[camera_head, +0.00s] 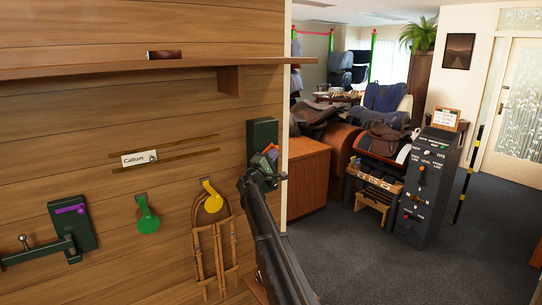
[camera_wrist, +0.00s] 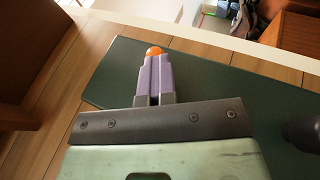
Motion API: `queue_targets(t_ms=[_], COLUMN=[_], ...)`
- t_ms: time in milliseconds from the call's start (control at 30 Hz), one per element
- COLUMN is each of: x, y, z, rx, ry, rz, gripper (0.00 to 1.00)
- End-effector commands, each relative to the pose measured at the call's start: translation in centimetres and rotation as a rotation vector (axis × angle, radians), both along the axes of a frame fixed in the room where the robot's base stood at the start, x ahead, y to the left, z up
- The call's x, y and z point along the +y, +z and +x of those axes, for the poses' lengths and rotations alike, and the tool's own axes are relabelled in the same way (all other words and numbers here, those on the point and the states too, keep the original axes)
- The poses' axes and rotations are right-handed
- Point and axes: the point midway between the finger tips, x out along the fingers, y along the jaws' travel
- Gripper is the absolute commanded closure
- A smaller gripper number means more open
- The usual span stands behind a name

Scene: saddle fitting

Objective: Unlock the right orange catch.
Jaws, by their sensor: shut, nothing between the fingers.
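The orange catch (camera_head: 273,154) is on the dark green plate (camera_head: 262,134) at the right end of the wooden wall, partly hidden by my gripper. In the wrist view, its round orange end (camera_wrist: 154,50) shows just beyond my fingertips, over the dark green plate (camera_wrist: 215,83). My gripper (camera_wrist: 155,62) is shut with its purple-grey fingers together and nothing between them. The fingertips are right at the catch; whether they touch it I cannot tell. In the head view, my gripper (camera_head: 263,161) is small and crowded against the plate.
Another green plate (camera_head: 84,226) with a purple catch (camera_head: 69,209) is at the lower left. A green hook (camera_head: 147,214) and a yellow hook (camera_head: 211,197) with a strap hang between. A wooden shelf (camera_head: 120,69) juts out above. Open floor lies right.

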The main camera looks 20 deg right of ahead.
Motion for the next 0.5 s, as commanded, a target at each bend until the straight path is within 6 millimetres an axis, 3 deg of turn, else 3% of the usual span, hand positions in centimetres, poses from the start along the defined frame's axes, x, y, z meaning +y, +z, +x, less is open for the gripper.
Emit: queue_targets(t_ms=[67,267,500], x=[-0.5,0.6,2.9], y=[-0.4,-3.1,-8.4], z=[0.0,-1.2,-3.6], rx=[0.002,0.000,0.000], ry=[-0.007,-0.004,-0.001], rz=[-0.002,-0.004,-0.005], gripper=[1.00,1.00,1.00])
